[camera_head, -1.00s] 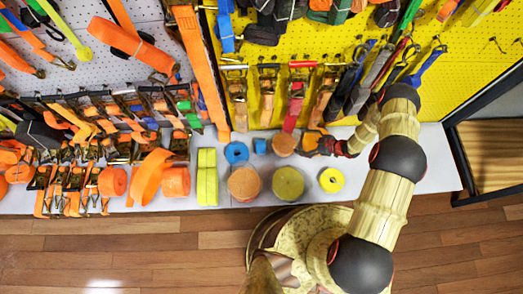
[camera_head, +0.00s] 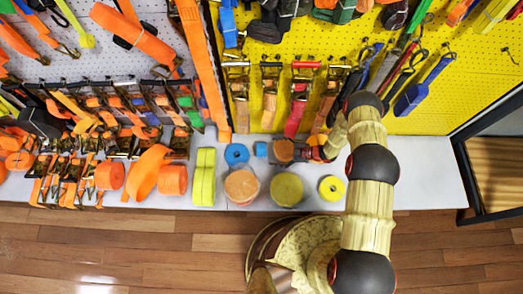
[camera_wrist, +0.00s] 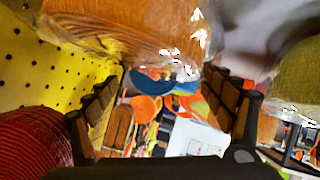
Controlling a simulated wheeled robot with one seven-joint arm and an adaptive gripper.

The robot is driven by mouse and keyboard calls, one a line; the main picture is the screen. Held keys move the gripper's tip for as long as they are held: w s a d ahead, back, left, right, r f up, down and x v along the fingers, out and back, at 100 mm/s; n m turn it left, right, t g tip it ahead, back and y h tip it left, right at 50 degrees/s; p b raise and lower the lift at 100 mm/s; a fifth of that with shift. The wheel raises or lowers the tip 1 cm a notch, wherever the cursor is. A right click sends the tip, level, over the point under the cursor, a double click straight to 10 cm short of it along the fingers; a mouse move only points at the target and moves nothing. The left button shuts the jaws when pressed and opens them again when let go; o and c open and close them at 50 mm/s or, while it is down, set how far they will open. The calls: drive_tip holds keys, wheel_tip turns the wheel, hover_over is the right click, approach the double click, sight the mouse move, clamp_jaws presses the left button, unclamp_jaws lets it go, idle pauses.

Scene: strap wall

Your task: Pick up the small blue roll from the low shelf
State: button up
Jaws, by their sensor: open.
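The small blue roll (camera_head: 261,149) stands on the pale low shelf (camera_head: 420,180) in the head view, between a larger blue ring-shaped roll (camera_head: 236,153) and an orange-brown roll (camera_head: 283,150). My gripper (camera_head: 298,150) is low over the shelf, just right of the orange-brown roll, which lies between it and the small blue roll. In the wrist view my gripper (camera_wrist: 160,85) has its two dark fingers spread apart with nothing held. A blue curved surface (camera_wrist: 166,90) shows beyond the fingers; I cannot tell which blue roll it is.
A large orange-brown surface (camera_wrist: 130,30) fills the wrist view's top, close to the fingers. Two larger rolls, tan (camera_head: 241,186) and olive (camera_head: 287,189), stand in front, with a yellow ring roll (camera_head: 331,188) beside them. Straps hang on the yellow pegboard (camera_head: 470,80) behind.

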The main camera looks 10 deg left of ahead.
sight(265, 150)
drive_tip(key=a+b, duration=0.1)
drive_tip(key=a, duration=0.2)
drive_tip(key=shift+a+f, duration=0.1)
drive_tip(key=shift+a, duration=0.3)
drive_tip(key=shift+a+f+b, duration=0.25)
drive_tip(key=shift+a+b, duration=0.15)
drive_tip(key=shift+a, duration=0.2)
drive_tip(key=c, duration=0.3)
drive_tip(key=c, duration=1.1)
